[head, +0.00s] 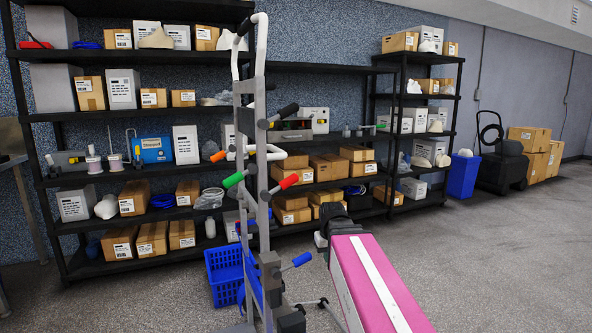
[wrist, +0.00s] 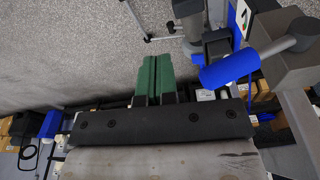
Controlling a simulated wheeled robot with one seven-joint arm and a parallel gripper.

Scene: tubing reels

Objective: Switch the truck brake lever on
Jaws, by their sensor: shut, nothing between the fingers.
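A grey upright truck frame (head: 262,180) stands in front of the shelves in the head view. It carries levers with coloured grips: orange (head: 218,156), green (head: 233,180), red (head: 289,181), black and, lowest, a blue-gripped lever (head: 302,259). No readable label shows which one is the brake. In the wrist view a large blue grip (wrist: 230,63) on a grey arm lies close, right of my gripper (wrist: 154,58). My gripper's green fingers are together and empty, apart from the blue grip. In the head view I cannot make out the fingers beyond my pink arm link.
Black shelves (head: 105,54) with boxes line the wall behind the truck. A blue crate (head: 224,272) sits on the floor at its left. A blue bin (head: 462,175), a black case and cardboard boxes (head: 529,140) stand far right. The grey floor at right is clear.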

